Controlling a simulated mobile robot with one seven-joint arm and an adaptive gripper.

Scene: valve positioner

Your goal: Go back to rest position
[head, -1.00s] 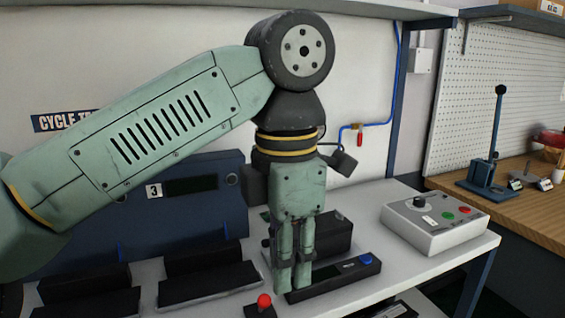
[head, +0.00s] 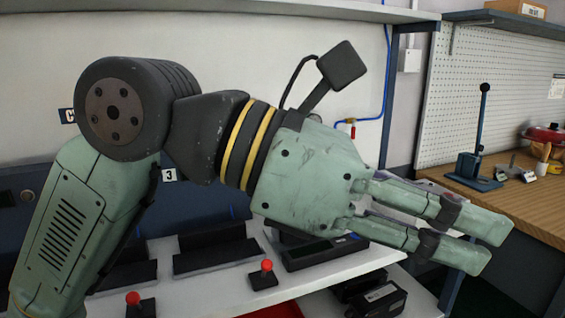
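My gripper (head: 482,242) is held up in front of the bench in the head view, stretched to the right with its fingers slanting slightly down. Its two green fingers lie close together. I cannot tell whether their tips meet, and no held object is clear between them. My arm bends at the black joint on the left, with the green forearm below it. The grey control box (head: 424,188) is mostly hidden behind the fingers.
Two red-topped buttons (head: 266,266) (head: 133,298) stand near the bench's front. A black device (head: 318,254) lies behind them, and dark boxes (head: 378,298) sit lower right. A wooden side bench (head: 525,210) carries a blue lever stand (head: 480,165).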

